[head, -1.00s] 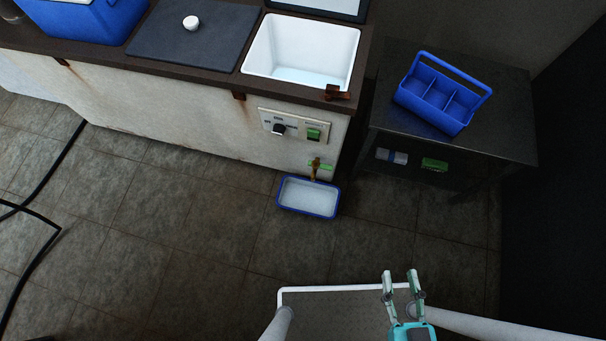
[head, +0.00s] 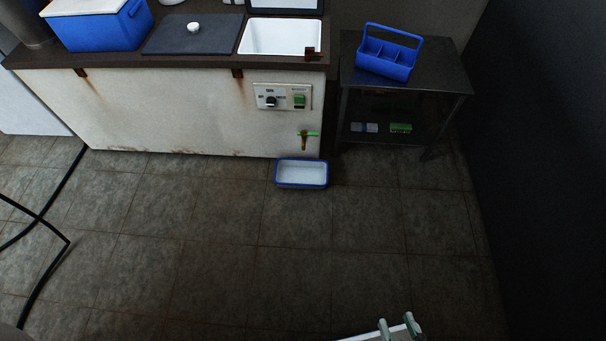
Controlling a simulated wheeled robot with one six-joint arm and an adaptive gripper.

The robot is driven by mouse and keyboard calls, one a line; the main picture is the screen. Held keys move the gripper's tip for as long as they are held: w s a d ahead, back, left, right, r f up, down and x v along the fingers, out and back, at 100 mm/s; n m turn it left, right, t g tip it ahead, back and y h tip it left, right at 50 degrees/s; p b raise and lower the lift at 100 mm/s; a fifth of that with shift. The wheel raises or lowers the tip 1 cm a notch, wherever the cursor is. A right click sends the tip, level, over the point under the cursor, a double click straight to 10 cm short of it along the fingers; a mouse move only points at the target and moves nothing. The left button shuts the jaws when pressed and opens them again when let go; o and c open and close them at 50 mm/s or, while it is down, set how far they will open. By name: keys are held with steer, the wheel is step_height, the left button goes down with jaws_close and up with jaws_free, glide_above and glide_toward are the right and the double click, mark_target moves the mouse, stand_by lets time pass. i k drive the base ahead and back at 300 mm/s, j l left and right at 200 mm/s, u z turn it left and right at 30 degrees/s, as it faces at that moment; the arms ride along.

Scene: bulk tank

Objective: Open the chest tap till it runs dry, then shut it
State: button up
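The chest tap (head: 304,143) is a small brown spout with a green lever, low on the right of the white chest's (head: 170,115) front. The lever lies crosswise. I see no clear stream; the tap is too small to be sure. A blue-rimmed white tray (head: 302,186) stands on the floor below the tap; I cannot tell whether it holds water. The chest's open white well (head: 282,38) shows only its upper inside wall; its floor is hidden. My gripper (head: 397,322) is at the bottom edge, fingers apart, empty, well away from the tap.
A control panel (head: 283,97) with a black knob and green switch sits above the tap. A dark table (head: 445,75) with a blue caddy (head: 386,58) stands right. A black hose (head: 50,185) lies left. The tiled floor (head: 230,250) before the chest is clear.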

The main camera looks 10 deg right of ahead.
mark_target(304, 134)
steer(key=k, duration=0.1)
steer(key=i, duration=1.25)
steer(key=i+z, duration=0.15)
steer(key=i, duration=1.15)
